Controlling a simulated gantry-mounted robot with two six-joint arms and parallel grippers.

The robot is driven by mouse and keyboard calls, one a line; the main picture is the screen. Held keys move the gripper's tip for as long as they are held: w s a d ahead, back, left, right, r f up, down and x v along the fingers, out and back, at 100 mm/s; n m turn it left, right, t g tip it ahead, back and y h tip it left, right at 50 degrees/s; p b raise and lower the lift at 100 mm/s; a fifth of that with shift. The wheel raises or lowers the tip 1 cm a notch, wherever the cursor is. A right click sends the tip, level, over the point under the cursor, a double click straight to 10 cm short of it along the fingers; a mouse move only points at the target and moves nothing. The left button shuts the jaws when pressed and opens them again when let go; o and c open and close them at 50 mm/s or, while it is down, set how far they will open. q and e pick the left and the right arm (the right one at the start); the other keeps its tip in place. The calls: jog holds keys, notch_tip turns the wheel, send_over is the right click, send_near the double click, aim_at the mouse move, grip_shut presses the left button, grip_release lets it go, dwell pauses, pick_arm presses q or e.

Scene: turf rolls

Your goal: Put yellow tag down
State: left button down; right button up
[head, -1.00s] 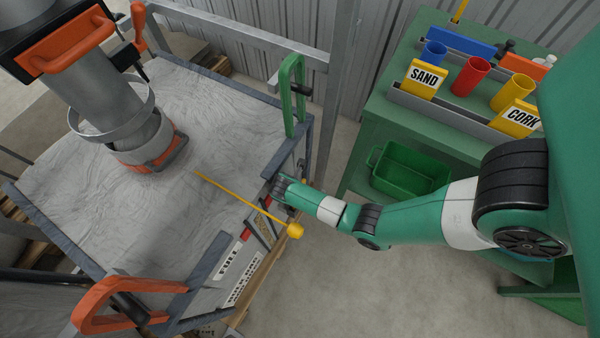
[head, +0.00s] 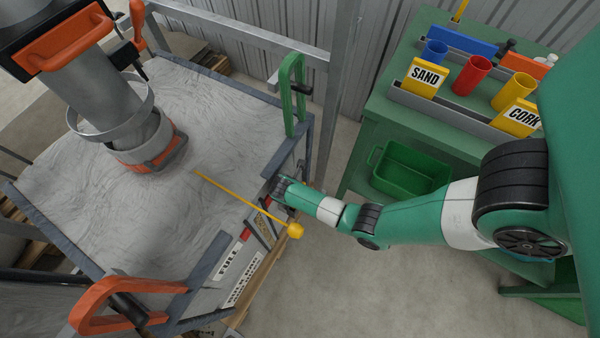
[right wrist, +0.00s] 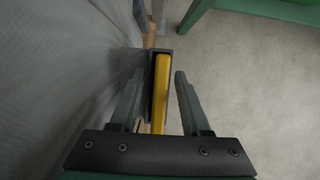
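A yellow tag (right wrist: 161,85) stands edge-on in a narrow dark grey holder (right wrist: 174,60) in the right wrist view. My right gripper (right wrist: 160,88) is open, with one finger on each side of the tag and a gap to it on both sides. In the head view my right gripper (head: 279,188) is at the right side of the grey bag's frame, and the tag between its fingers cannot be made out there. My left gripper is in neither view.
A yellow rod with a ball end (head: 294,230) reaches over the grey bag (head: 215,125). A green handle (head: 291,95) rises behind my gripper. A green bench (head: 372,130) holds coloured cups and SAND (head: 424,78) and CORK (head: 518,118) tags.

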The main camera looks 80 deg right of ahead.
jog(key=p+v, duration=0.7)
jog(key=v, duration=0.5)
jog(key=shift+d+r, duration=0.15)
jog(key=shift+d, duration=0.05)
jog(key=shift+a+r, duration=0.3)
jog(key=shift+r, duration=0.15)
